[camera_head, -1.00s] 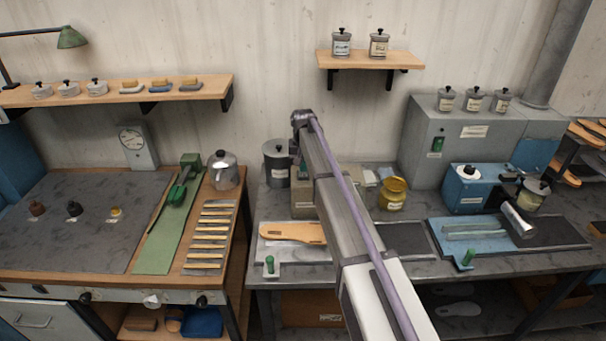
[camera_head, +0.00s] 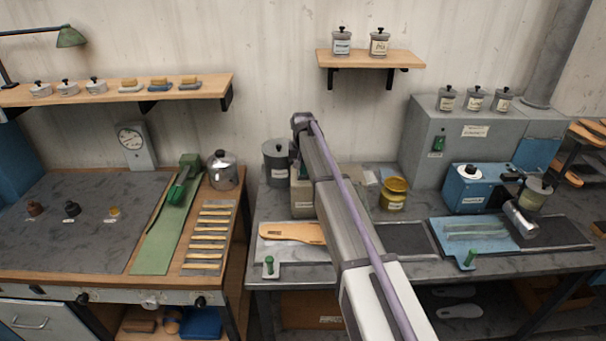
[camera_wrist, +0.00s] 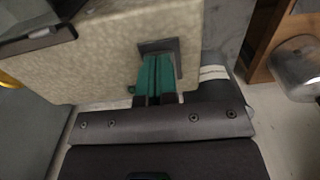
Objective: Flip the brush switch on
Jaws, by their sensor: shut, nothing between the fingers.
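The beige machine box (camera_head: 303,200) stands on the middle bench in the head view, partly hidden behind my arm. In the wrist view the same box (camera_wrist: 95,65) fills the upper left. A dark square plate (camera_wrist: 172,45), apparently the switch's surround, sits on its face. My gripper (camera_wrist: 157,62) is shut and empty, its teal fingers right in front of the plate. The fingers cover most of the plate, so the switch lever and its position are hidden. I cannot tell whether the fingertips touch it. The fingertips are hidden in the head view.
A dark grey pot (camera_head: 276,160) stands left of the box and a yellow jar (camera_head: 394,192) right of it. A tan sole (camera_head: 290,232) lies in front. A grey cabinet (camera_head: 425,165) with another green switch (camera_head: 438,143) stands to the right.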

